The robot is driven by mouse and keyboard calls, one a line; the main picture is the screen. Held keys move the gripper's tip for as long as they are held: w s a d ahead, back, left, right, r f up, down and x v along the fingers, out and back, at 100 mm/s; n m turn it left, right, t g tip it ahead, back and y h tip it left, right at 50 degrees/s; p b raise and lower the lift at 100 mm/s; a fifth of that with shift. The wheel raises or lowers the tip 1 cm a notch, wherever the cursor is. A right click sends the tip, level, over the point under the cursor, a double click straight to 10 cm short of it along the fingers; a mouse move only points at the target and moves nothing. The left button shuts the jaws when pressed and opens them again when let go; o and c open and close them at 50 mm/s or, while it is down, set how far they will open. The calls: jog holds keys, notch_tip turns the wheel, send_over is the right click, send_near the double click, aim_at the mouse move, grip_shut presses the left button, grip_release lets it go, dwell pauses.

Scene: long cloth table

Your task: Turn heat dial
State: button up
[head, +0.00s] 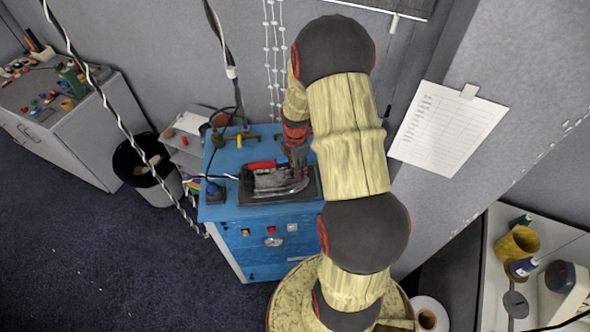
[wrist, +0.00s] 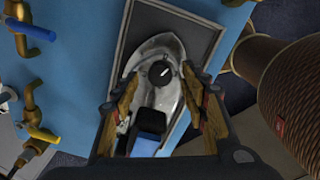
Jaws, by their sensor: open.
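A silver iron (head: 280,187) lies flat on a dark rectangular plate (head: 314,184) on top of a blue cabinet (head: 216,212). In the wrist view the iron (wrist: 162,48) points up the picture, on the framed dark plate (wrist: 203,35). Its round black heat dial (wrist: 160,73) carries a white mark pointing to the upper right. My gripper (wrist: 161,88) is open, one finger on each side of the iron's body, with the dial between and just beyond the tips. I cannot tell whether the fingers touch the iron. In the head view my gripper (head: 297,158) is over the iron's right part, partly hiding it.
A wicker column-like thing (wrist: 292,85) stands at the right. Ropes hang at the left. A black bin (head: 150,165) stands on the floor.

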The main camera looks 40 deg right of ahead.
jog(key=shift+f, duration=0.75)
jog(key=c, duration=0.3)
jog(key=c, duration=0.8)
grip_shut()
jog(key=shift+f+m+b, duration=0.1)
jog(key=shift+m+b, duration=0.4)
jog(key=shift+m, duration=0.2)
jog(key=shift+m+b, duration=0.4)
jog(key=shift+m, duration=0.5)
